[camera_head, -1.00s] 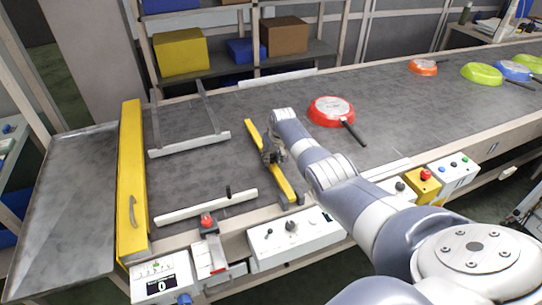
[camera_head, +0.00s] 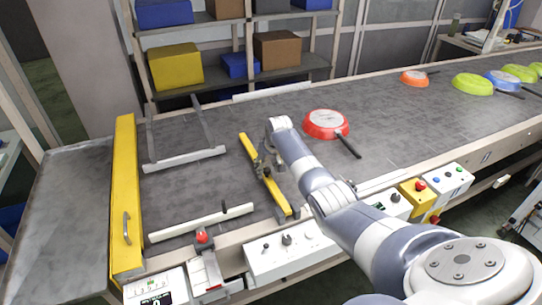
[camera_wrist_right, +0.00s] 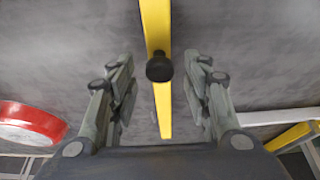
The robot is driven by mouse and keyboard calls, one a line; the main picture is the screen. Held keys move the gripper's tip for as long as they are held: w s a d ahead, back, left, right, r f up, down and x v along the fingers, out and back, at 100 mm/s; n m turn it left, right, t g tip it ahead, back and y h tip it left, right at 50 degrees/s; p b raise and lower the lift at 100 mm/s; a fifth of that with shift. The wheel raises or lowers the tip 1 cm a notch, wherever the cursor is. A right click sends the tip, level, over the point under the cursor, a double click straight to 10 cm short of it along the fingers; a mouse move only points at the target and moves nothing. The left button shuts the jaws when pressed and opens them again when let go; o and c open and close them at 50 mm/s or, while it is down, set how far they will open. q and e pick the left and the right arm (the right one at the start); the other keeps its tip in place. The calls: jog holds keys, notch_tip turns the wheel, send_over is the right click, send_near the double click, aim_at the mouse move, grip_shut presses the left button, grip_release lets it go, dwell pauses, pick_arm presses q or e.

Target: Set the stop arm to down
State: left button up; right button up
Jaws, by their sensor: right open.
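The stop arm is a yellow bar (camera_head: 247,150) lying across the grey conveyor belt; its near end is by the belt's front edge. In the right wrist view the yellow bar (camera_wrist_right: 157,28) runs between my fingers, with a black knob (camera_wrist_right: 159,68) on it. My right gripper (camera_head: 266,166) is over the bar's middle in the head view. In the wrist view my right gripper (camera_wrist_right: 160,92) is open, with one finger on each side of the bar and knob and gaps on both sides. Whether the bar touches the belt is hard to tell. My left gripper is not in view.
Other pans (camera_head: 414,78) stand farther right. A white rail (camera_head: 200,222) and a yellow gate (camera_head: 124,200) are at left. Control boxes (camera_head: 290,247) line the front edge.

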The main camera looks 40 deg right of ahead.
jog(key=v, duration=0.8)
jog(key=shift+s+r, duration=0.15)
jog(key=shift+r, duration=0.25)
